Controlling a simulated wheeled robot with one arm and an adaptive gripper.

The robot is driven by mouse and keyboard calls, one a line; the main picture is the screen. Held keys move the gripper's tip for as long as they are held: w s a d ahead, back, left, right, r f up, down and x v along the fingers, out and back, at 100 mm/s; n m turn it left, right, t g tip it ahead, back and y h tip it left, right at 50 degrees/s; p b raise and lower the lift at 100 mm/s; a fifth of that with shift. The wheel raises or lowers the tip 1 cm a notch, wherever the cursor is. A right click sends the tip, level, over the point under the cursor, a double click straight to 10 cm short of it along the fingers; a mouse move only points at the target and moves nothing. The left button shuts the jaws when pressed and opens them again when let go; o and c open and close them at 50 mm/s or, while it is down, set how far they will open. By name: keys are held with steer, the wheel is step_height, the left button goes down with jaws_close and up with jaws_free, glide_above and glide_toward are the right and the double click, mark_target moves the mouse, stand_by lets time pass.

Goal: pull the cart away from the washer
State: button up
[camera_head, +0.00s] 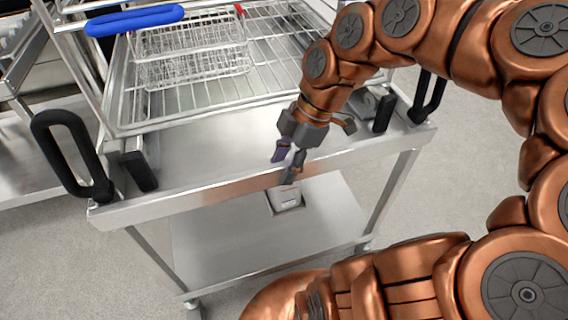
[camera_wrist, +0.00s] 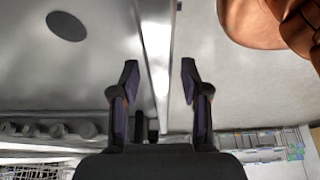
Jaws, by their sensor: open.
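The cart (camera_head: 230,195) is a steel frame with a flat top, a lower shelf and black loop handles at the left (camera_head: 65,150) and right (camera_head: 430,95) of its near end. My gripper (camera_head: 287,163) is open at the cart's near edge, between the two handles. In the wrist view the open fingers (camera_wrist: 158,77) lie on either side of a bright steel edge (camera_wrist: 156,45). I cannot tell whether they touch it. I cannot clearly make out the washer.
A wire rack with a blue handle (camera_head: 135,20) and a wire basket (camera_head: 190,55) sits on the cart. Steel equipment (camera_head: 30,175) stands at the left. Grey floor (camera_head: 450,190) is clear at the right.

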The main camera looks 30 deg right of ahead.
steer(key=v, duration=1.1)
steer(key=shift+r, duration=0.2)
steer(key=shift+s+d, duration=0.1)
steer(key=shift+d, duration=0.05)
steer(key=s+a+r+m+g+h+p, duration=0.1)
steer(key=s+a+r+m+h+p, duration=0.15)
steer(key=a+r+m+p, duration=0.7)
steer(key=s+r+m+g+h+p, duration=0.1)
steer(key=s+m+p, duration=0.4)
steer(key=p, duration=1.1)
steer(key=s+r, duration=0.1)
steer(key=s, duration=0.2)
steer(key=shift+s+m+g+h+p, duration=0.25)
steer(key=shift+m+g+h+p, duration=0.05)
steer(key=shift+m+g+h, duration=0.1)
steer(key=shift+c, duration=0.4)
